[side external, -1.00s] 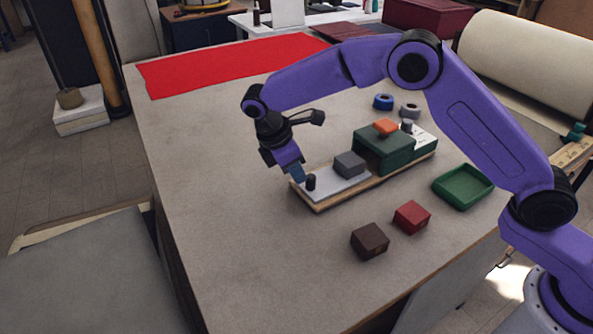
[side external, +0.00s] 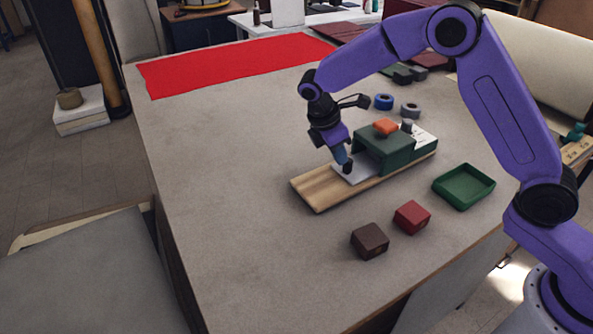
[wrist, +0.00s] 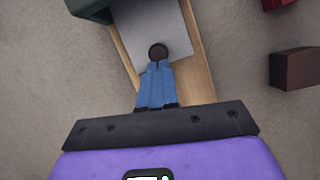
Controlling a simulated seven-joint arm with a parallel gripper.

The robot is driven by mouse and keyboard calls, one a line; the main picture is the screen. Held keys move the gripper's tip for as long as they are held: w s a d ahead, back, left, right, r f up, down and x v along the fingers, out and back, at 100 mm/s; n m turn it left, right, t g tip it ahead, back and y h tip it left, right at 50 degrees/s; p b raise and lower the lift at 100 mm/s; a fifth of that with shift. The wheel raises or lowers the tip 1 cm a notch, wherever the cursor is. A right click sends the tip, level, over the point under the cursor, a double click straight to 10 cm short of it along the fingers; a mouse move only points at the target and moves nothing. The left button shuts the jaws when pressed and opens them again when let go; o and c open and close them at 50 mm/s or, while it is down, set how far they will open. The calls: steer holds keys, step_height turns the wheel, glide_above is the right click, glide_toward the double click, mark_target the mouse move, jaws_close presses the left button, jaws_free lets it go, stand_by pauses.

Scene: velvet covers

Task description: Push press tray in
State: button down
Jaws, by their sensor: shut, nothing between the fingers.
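The press tray (side external: 363,173) is a pale grey plate with a black knob (side external: 348,167) near its outer end. It lies on a wooden base (side external: 318,190), with its far part under the green press housing (side external: 398,156). My gripper (side external: 342,156) points down at the knob's outer side, its fingers shut with nothing between them. In the wrist view the blue fingertips (wrist: 158,68) appear to touch the knob (wrist: 158,50); the tray (wrist: 143,22) runs ahead toward the housing (wrist: 88,8). The inside of the housing is hidden.
An orange block (side external: 385,127) sits on top of the housing. A green open tray (side external: 464,187), a red box (side external: 412,217) and a dark brown box (side external: 369,241) stand in front. Blue (side external: 383,102) and grey (side external: 410,110) rings lie behind.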

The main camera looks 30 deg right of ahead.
steer(key=shift+f, duration=0.1)
steer(key=a, duration=0.4)
steer(key=shift+w+a, duration=0.1)
steer(key=shift+w, duration=0.2)
steer(key=v, duration=0.9)
steer(key=s+r+y, duration=0.1)
steer(key=s+r, duration=0.2)
steer(key=s, duration=0.6)
steer(key=s+d+f+m+y, duration=0.1)
steer(key=s+d, duration=0.3)
steer(key=s, duration=0.5)
steer(key=s+d+f+m+y, duration=0.1)
steer(key=s+d, duration=0.4)
steer(key=s, duration=0.4)
steer(key=s+d+f+m+y, duration=0.1)
steer(key=s+d, duration=0.4)
steer(key=s, duration=0.4)
steer(key=shift+m+t+y, duration=0.3)
steer(key=shift+t+y, duration=0.1)
